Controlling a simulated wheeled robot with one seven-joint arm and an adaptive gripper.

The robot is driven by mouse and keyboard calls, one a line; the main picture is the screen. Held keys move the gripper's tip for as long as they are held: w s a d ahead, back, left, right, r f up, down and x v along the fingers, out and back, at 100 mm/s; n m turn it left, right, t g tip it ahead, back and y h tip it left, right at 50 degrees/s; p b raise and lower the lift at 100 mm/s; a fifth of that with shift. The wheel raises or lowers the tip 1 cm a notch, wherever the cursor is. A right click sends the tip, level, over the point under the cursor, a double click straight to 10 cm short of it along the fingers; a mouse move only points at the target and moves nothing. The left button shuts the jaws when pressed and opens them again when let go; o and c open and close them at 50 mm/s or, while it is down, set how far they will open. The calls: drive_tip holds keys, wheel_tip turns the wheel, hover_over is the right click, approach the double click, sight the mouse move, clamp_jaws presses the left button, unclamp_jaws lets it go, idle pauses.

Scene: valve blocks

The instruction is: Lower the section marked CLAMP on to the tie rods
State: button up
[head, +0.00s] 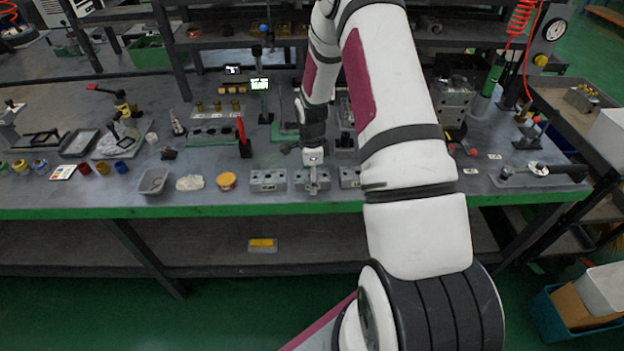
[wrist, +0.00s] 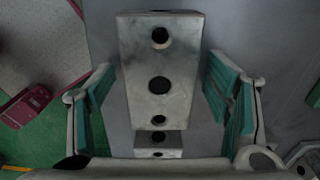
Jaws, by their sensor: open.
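A grey metal block (head: 324,184) with holes in its face sits in a row near the bench's front edge, under my gripper (head: 312,180). In the wrist view a grey block (wrist: 160,65) with a line of three dark holes stands between the fingers of my gripper (wrist: 163,100). The teal-padded fingers are open, with a gap on each side of the block. A smaller grey piece (wrist: 172,140) shows below it; I cannot tell whether they are joined. No CLAMP marking is legible. I cannot pick out the tie rods; my arm hides part of the bench.
Similar grey blocks stand left (head: 268,181) and right (head: 350,177) of the middle one. A round yellow-topped tin (head: 227,181) and a grey tray (head: 153,181) lie further left. A machine block (head: 452,100) stands at right.

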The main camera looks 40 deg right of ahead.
drive_tip(key=c, duration=1.7)
drive_tip(key=shift+r, duration=0.15)
